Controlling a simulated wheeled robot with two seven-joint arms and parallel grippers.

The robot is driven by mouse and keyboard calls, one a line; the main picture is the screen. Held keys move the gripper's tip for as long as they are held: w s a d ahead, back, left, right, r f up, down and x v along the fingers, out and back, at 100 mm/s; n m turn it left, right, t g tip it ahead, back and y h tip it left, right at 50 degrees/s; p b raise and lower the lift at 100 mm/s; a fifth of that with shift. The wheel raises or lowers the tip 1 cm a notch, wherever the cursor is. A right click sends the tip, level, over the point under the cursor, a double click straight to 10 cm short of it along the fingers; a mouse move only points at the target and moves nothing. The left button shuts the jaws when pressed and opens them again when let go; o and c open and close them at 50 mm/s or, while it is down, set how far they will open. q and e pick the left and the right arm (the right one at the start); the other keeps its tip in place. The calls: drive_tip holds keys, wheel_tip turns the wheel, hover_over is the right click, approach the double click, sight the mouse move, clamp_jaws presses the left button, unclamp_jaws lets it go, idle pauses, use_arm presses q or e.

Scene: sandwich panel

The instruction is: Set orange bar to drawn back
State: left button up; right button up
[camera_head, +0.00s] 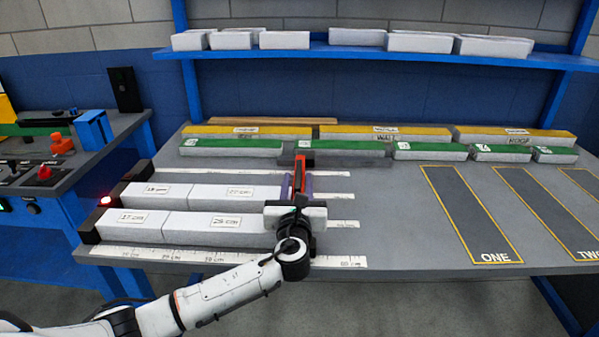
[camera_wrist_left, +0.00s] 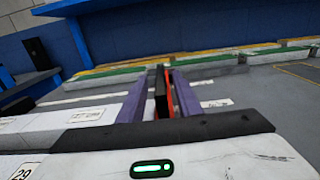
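The orange bar (camera_head: 299,175) stands over the workbench, beside the right ends of the white blocks. It has a dark face and also shows in the left wrist view (camera_wrist_left: 170,92). My left gripper (camera_head: 298,184) reaches over the bench from the front, its purple fingers on either side of the bar. In the left wrist view a narrow gap shows between the left finger and the bar's dark face, and the right finger is close to the orange side. The fingers look open. The bar's lower part is hidden by the gripper. My right gripper is not in view.
White blocks (camera_head: 205,229) with length labels lie along white rulers (camera_head: 135,256), against dark end stops with a red light (camera_head: 104,200). Green-topped blocks (camera_head: 232,144) line the back. Yellow-outlined zones (camera_head: 470,215) at right are empty. A control panel (camera_head: 45,173) stands at left.

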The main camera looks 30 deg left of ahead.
sight(299, 169)
use_arm(q)
drive_tip(key=x, duration=0.6)
drive_tip(key=shift+b, duration=0.3)
clamp_jaws()
